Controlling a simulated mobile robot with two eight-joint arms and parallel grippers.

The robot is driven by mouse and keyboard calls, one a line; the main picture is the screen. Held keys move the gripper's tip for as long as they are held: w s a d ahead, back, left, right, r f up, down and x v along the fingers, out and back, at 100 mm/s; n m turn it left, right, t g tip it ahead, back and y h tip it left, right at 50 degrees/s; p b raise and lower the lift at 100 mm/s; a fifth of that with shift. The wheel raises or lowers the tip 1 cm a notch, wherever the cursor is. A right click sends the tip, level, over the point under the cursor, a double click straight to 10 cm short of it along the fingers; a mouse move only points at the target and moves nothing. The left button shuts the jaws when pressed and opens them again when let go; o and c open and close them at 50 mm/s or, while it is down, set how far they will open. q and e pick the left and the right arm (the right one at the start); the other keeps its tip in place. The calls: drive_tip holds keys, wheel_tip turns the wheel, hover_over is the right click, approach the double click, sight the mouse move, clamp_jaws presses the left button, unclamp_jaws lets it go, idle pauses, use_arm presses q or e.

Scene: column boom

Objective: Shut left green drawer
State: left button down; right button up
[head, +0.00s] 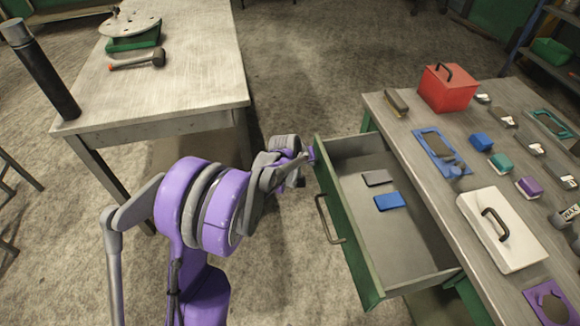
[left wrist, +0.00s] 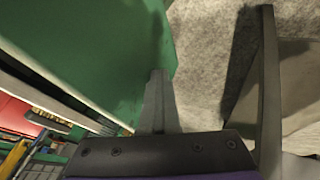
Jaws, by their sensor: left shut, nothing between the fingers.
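The left green drawer (head: 345,228) is pulled out from the workbench on the right, with its green front and grey handle (head: 328,220) facing left. Inside it lie a grey flat item (head: 377,178) and a blue flat item (head: 390,202). My left gripper (head: 307,157) is shut and empty at the far upper corner of the drawer front. It looks very close to the front; whether it touches is unclear. In the left wrist view the fingers (left wrist: 157,100) show against the green panel (left wrist: 100,45). My right gripper is not in view.
The workbench top (head: 408,135) carries a red box (head: 447,88), a white case (head: 490,235) and several small items. A second table (head: 200,75) stands at the upper left, with a mallet (head: 140,61) and a dark cylinder (head: 45,75). Bare floor lies between them.

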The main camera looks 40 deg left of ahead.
use_arm(q)
drive_tip(key=w+d, duration=0.4)
drive_tip(key=w, duration=0.1)
drive_tip(key=w+d, duration=0.5)
drive_tip(key=w, duration=0.1)
drive_tip(key=w+d, duration=0.5)
drive_tip(key=shift+w+d, duration=0.15)
drive_tip(key=shift+w, duration=0.25)
drive_tip(key=shift+w+d+r, duration=0.1)
drive_tip(key=shift+w+d, duration=0.05)
